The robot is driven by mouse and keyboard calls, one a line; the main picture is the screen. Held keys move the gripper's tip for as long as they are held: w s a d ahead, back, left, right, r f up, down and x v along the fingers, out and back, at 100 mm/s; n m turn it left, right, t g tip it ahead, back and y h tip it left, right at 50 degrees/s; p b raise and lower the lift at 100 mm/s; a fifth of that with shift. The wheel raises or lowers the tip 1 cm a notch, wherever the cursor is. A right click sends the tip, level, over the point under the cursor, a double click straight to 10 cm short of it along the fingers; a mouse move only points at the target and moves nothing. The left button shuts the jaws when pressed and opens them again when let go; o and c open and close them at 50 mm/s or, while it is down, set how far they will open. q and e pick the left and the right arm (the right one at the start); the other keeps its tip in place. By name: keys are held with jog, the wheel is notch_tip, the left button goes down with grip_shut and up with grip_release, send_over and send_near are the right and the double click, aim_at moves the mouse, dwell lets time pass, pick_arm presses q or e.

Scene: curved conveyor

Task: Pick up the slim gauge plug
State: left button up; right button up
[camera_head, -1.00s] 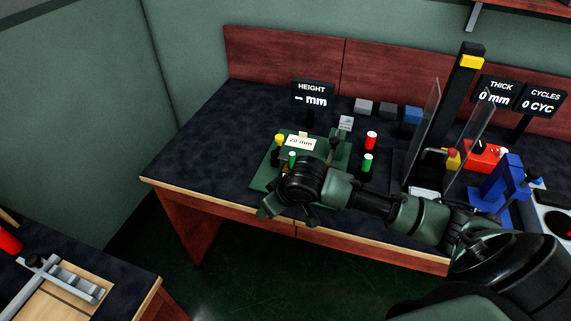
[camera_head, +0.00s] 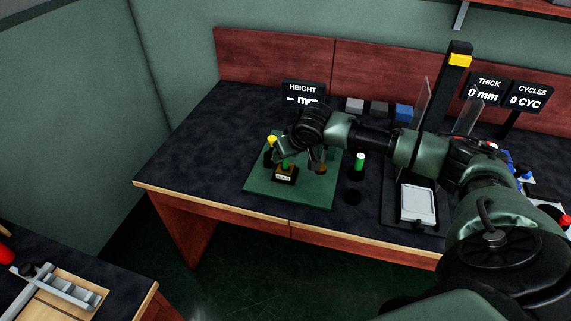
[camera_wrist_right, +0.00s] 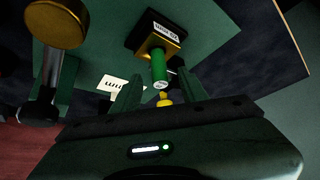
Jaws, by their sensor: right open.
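A green plug (camera_head: 285,163) stands in a small black block with a pale label (camera_head: 285,177) on the green base plate (camera_head: 310,198). In the right wrist view the plug (camera_wrist_right: 159,67) shows a pale end, and its block (camera_wrist_right: 153,36) has a gold face. My right gripper (camera_head: 298,158) is above the plate; in its wrist view the open fingers (camera_wrist_right: 160,95) lie either side of the plug's end, apart from it. Another green plug with a white top (camera_head: 360,162) stands right of the plate. I cannot tell which is the slim one. My left gripper is out of view.
A yellow-topped post (camera_head: 271,143) stands close left of the gripper. Grey and blue blocks (camera_head: 403,112) and a HEIGHT display (camera_head: 303,92) are behind the arm. A clear-panelled black stand is right. The table's left part is clear.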

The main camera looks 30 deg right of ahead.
jog(key=shift+w+f, duration=0.35)
jog(key=shift+f, duration=0.15)
grip_shut()
